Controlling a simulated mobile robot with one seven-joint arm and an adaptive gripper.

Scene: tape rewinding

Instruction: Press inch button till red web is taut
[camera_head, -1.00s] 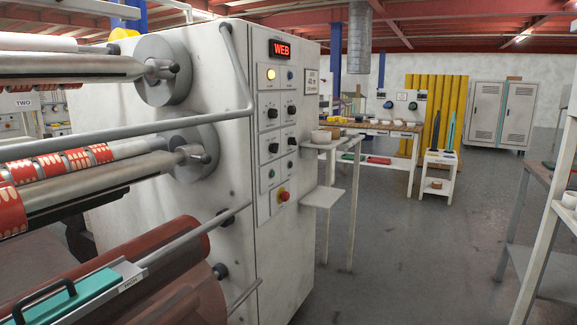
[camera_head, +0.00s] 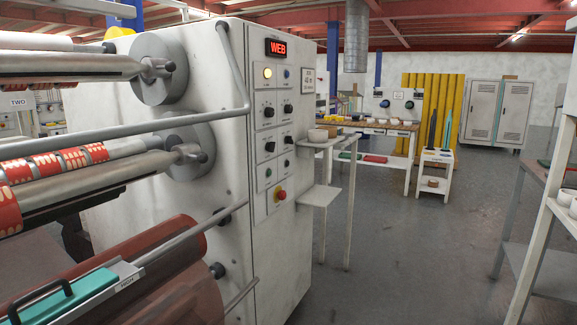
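The control panel (camera_head: 273,146) is on the near face of the tall off-white machine. Under a lit red "WEB" display (camera_head: 278,47) are a glowing amber lamp (camera_head: 267,72) and a blue button or lamp (camera_head: 286,74). Several black knobs sit below, then a small green button (camera_head: 268,172) and a red emergency stop button (camera_head: 280,195). The labels are too small to read, so I cannot tell which is the inch button. The red printed web (camera_head: 55,165) shows at the left by the rollers; its tautness is unclear. My gripper is not in view.
Grey guard rails (camera_head: 120,133) and a large brown-red roll (camera_head: 165,270) stand at the left. White shelves (camera_head: 318,196) adjoin the machine's right side. A shelf rack (camera_head: 545,235) stands at the far right. The floor (camera_head: 420,250) between is clear.

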